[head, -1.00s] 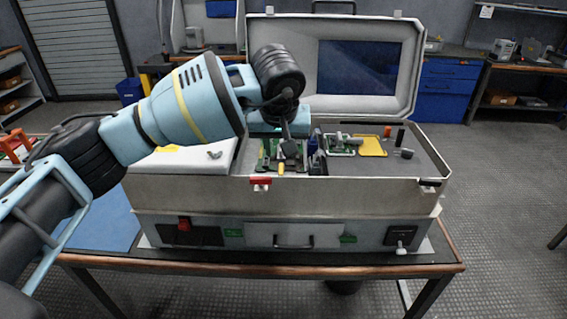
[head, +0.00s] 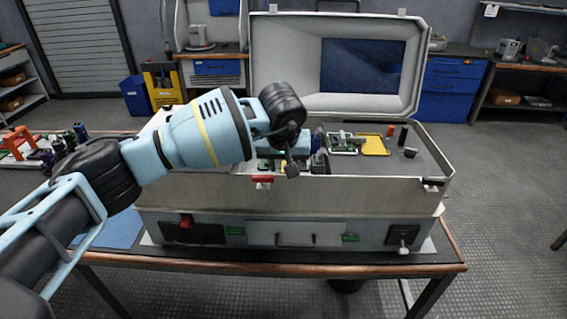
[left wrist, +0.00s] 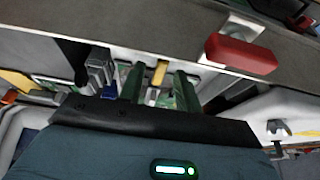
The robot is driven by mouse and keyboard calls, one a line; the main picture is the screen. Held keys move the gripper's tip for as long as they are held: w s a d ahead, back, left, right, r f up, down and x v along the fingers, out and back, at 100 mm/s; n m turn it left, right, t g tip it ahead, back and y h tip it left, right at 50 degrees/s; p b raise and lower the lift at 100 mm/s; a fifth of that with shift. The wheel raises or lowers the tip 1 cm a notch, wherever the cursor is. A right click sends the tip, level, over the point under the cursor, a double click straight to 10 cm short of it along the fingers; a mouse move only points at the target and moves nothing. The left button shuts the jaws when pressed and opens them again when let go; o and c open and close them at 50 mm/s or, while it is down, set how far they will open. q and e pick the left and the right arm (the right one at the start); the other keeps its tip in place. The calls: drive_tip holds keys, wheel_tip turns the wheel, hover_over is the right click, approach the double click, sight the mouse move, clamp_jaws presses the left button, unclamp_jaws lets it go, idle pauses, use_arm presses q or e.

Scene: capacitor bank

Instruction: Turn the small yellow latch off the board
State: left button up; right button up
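The small yellow latch (left wrist: 160,72) shows in the left wrist view, at the edge of a green board that is mostly hidden. My left gripper (left wrist: 159,78) has two dark green fingers spread apart, one on each side of the latch. I cannot tell whether either finger touches it. In the head view my left gripper (head: 292,169) is low over the front left part of the open case, by the board. The gripper and wrist hide most of the board and the latch there. My right gripper is not in view.
The case's front wall (head: 330,190) stands close below the gripper, with a red clasp (head: 262,179) that also shows in the left wrist view (left wrist: 240,54). To the right are a yellow tray (head: 374,146) and small parts. The raised lid (head: 300,55) stands behind.

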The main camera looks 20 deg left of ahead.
use_arm(q)
drive_tip(key=shift+c, duration=0.3)
clamp_jaws()
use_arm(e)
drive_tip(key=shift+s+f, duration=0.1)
